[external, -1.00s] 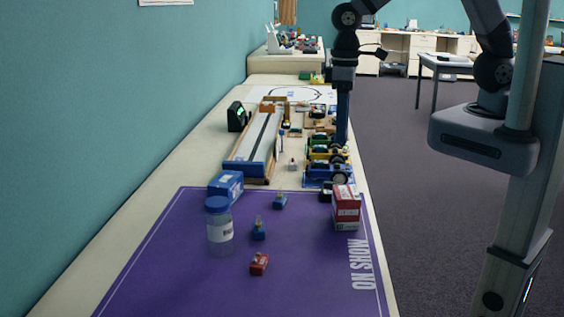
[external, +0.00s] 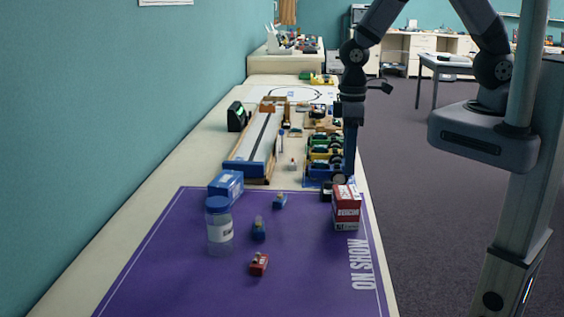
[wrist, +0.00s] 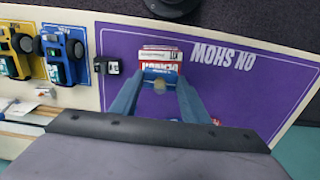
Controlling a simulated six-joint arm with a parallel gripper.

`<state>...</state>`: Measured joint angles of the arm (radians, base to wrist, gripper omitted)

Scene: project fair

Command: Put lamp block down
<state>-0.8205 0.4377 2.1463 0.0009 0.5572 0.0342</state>
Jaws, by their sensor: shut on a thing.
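The lamp block (wrist: 160,78), a small blue block with a pale round bulb, is between my gripper's fingertips in the wrist view. My gripper (wrist: 160,82) is shut on it. In the external view my gripper (external: 350,178) points down, just behind the top of a red and white box (external: 346,208); the held block cannot be made out there. The box also shows beyond the fingertips in the wrist view (wrist: 160,53). The purple ON SHOW mat (external: 310,270) lies below and in front. Two similar blue blocks with small tops (external: 259,230) (external: 280,201) stand on the mat.
A small black block (wrist: 106,65) is left of the box in the wrist view. Toy cars (external: 325,160) and a ramp (external: 255,145) lie behind. The mat's front is clear.

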